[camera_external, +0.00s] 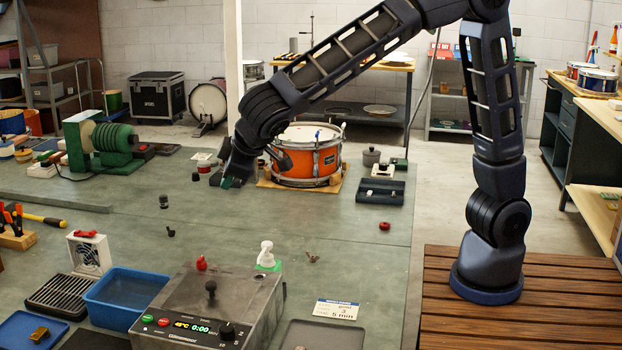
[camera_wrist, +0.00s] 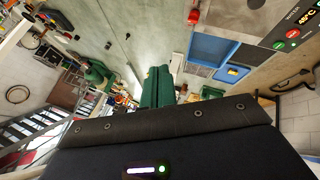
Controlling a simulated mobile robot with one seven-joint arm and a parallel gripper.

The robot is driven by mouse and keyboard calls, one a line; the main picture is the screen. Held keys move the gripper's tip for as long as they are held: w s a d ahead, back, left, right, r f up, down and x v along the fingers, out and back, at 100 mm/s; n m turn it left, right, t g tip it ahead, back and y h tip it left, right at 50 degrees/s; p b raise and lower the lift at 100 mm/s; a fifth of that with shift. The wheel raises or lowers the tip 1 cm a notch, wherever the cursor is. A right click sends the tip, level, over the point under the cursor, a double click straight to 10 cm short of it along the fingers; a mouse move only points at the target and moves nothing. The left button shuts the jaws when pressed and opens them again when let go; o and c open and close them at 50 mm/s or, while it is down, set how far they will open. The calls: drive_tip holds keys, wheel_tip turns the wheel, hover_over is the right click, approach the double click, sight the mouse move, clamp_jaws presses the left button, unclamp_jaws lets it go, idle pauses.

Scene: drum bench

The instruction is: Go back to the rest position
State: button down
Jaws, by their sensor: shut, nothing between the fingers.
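My gripper (camera_external: 229,182) is at the end of my raised, bent arm, low over the green bench (camera_external: 190,225) and just left of the orange drum. In the wrist view its green fingers (camera_wrist: 158,85) lie together with nothing between them. The orange snare drum (camera_external: 308,155) stands upright on a wooden base, partly behind my wrist. I cannot tell from this angle how high the fingertips are above the bench.
A green motor-like machine (camera_external: 105,140) stands at the back left. A dark tray (camera_external: 380,191) lies right of the drum. A grey ultrasonic-style cleaner (camera_external: 210,300) and a blue bin (camera_external: 124,296) stand at the front. The bench middle is mostly clear, with a few small dark parts.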

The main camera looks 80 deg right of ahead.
drive_tip(key=s+d+r+m+g+y, duration=0.1)
drive_tip(key=s+d+r, duration=0.2)
drive_tip(key=s+d, duration=0.55)
drive_tip(key=s+d+r+m+g, duration=0.1)
drive_tip(key=s+d+r, duration=0.2)
drive_tip(key=s+d, duration=0.6)
drive_tip(key=s+d+f+y, duration=0.1)
drive_tip(key=s+d, duration=0.2)
drive_tip(key=s, duration=0.6)
drive_tip(key=s+d+f+m+y, duration=0.1)
drive_tip(key=s+d, duration=0.2)
drive_tip(key=s, duration=0.6)
drive_tip(key=shift+s+d+f+y, duration=0.2)
drive_tip(key=shift+s+f+y, duration=0.1)
drive_tip(key=shift+y, duration=0.1)
